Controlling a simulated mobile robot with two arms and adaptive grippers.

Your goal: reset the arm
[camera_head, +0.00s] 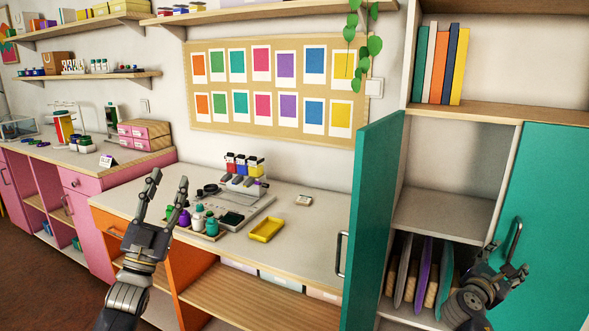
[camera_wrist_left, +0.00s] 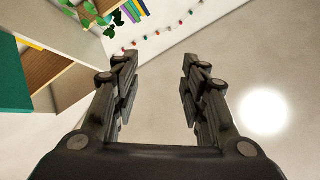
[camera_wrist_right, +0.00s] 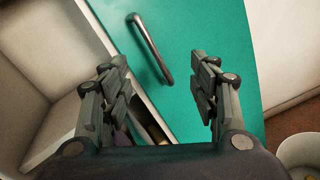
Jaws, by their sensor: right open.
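My left gripper (camera_head: 168,199) is raised in front of the wooden worktop, with its fingers pointing up. Its fingers are apart and nothing is between them; the left wrist view also shows the open fingers (camera_wrist_left: 158,95), with wall and ceiling beyond. My right gripper (camera_head: 505,262) is at the lower right, in front of the green cabinet. It is open and empty. In the right wrist view its fingers (camera_wrist_right: 160,95) are spread before a green door (camera_wrist_right: 205,50) with a metal handle (camera_wrist_right: 152,48). I cannot tell how far the fingers are from the handle.
A green door (camera_head: 373,200) stands open left of the cabinet shelves; the right door (camera_head: 550,200) looks closed. Upright boards (camera_head: 424,270) fill the lower shelf. The worktop (camera_head: 312,230) holds bottles (camera_head: 198,218), a yellow tray (camera_head: 266,229) and a stand of ink bottles. A white bin (camera_wrist_right: 302,150) is at lower right.

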